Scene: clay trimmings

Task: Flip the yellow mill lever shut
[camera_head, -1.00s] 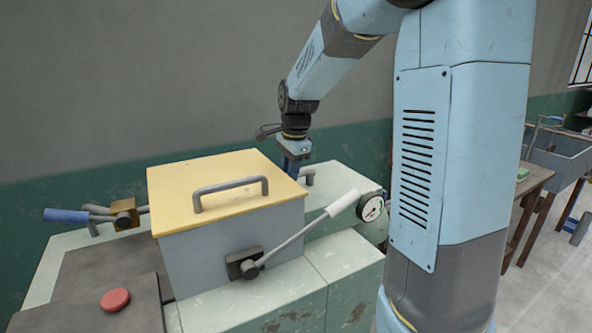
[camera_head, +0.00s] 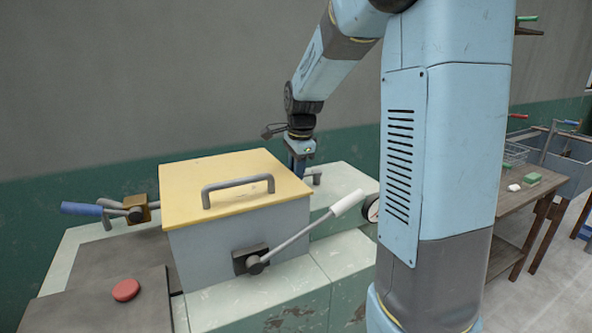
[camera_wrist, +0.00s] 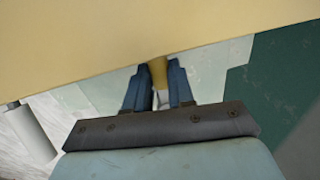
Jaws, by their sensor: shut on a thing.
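My gripper (camera_head: 299,165) is pointed down at the far right corner of the mill's box, partly hidden behind the box's yellow lid (camera_head: 190,190). In the wrist view, its two blue fingers (camera_wrist: 159,82) are closed around a narrow yellow piece (camera_wrist: 159,71), which looks like the yellow lever's grip. The wide yellow lid (camera_wrist: 90,35) fills the top of that view. The rest of the yellow lever is hidden in the head view, so its angle cannot be told.
A white-gripped lever (camera_head: 347,202) slants up from the box front. A blue-gripped lever (camera_head: 82,209) lies at the left. A red button (camera_head: 126,289) is at the front left. A wooden table (camera_head: 530,190) with green and white blocks stands right.

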